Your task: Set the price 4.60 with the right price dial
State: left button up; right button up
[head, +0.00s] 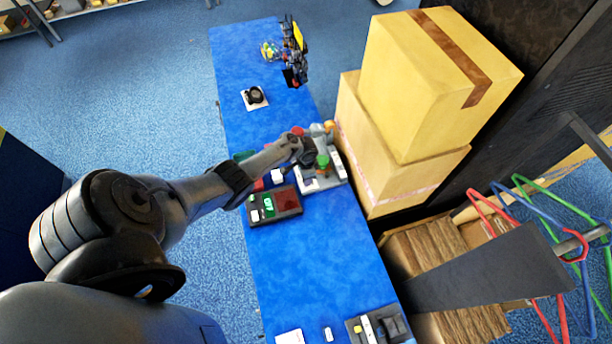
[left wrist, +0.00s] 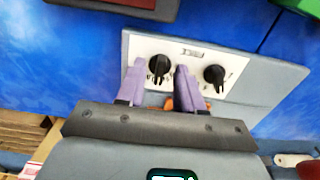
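The grey dial unit has a white plate and two black dials. In the left wrist view, the left-hand dial (left wrist: 159,67) lies between my left gripper's purple fingertips (left wrist: 160,68), with narrow gaps on both sides. The right-hand dial (left wrist: 215,76) stands clear of the fingers. I cannot tell which one the task calls right. In the head view, my left gripper (head: 302,148) is over the dial unit (head: 322,182) and partly hides it. My right gripper is not in view.
The narrow blue table (head: 300,265) has bare stretches at front and back. Stacked cartons (head: 395,170) stand close along its right side. A small white plate with a black round part (head: 256,97) and a black-yellow item (head: 293,52) are toward the back.

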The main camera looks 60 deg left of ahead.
pick_arm(q)
jog(key=shift+r+p, duration=0.3)
jog(key=shift+r, duration=0.35)
notch_tip(320, 180, up, 10)
jog(key=p, duration=0.2)
jog(key=shift+f, duration=0.25)
